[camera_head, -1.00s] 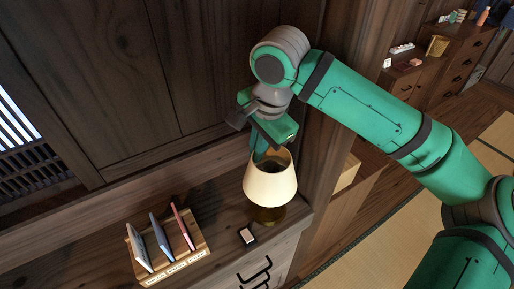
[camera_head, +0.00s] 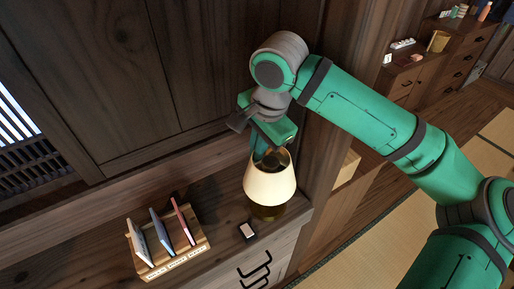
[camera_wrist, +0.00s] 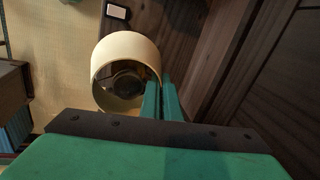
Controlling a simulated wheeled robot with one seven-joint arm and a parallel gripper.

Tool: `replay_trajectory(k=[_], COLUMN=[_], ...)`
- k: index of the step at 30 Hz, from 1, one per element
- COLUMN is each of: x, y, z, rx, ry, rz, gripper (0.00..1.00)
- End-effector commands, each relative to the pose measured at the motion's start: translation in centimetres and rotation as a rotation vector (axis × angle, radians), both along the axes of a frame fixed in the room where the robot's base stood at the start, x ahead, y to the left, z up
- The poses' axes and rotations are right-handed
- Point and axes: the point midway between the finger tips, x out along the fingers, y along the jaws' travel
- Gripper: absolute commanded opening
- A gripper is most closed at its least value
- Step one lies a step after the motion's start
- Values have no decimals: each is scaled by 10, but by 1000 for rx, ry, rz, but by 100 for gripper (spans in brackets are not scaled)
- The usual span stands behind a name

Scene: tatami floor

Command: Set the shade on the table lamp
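The cream cone-shaped shade (camera_head: 270,184) is upright over the lamp's brass-coloured base (camera_head: 267,212) on the wooden cabinet top. Only the lower part of the base shows below the shade. I cannot tell whether the shade rests on it. My gripper (camera_head: 262,150) comes down from above at the shade's upper rim. In the wrist view the two green fingers (camera_wrist: 161,99) are close together at the rim of the shade (camera_wrist: 103,52), one inside and one outside, pinching its wall. A dark round part of the lamp (camera_wrist: 125,82) shows through the shade's opening.
A wooden rack (camera_head: 172,262) with several upright thin items stands to the left on the cabinet top (camera_head: 215,207). A small dark block with a pale face (camera_head: 247,230) lies in front of the lamp. A wooden post (camera_head: 325,150) and wall panels are close behind.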

Motion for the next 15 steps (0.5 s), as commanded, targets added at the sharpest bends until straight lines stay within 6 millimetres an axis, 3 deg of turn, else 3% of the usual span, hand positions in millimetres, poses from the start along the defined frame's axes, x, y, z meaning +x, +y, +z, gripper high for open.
replay_trajectory(k=[11, 13, 15], x=[0, 0, 0], y=[0, 0, 0], z=[-1, -1, -1], rx=[0, 0, 0], ry=[0, 0, 0], rz=[0, 0, 0], gripper=[0, 19, 24])
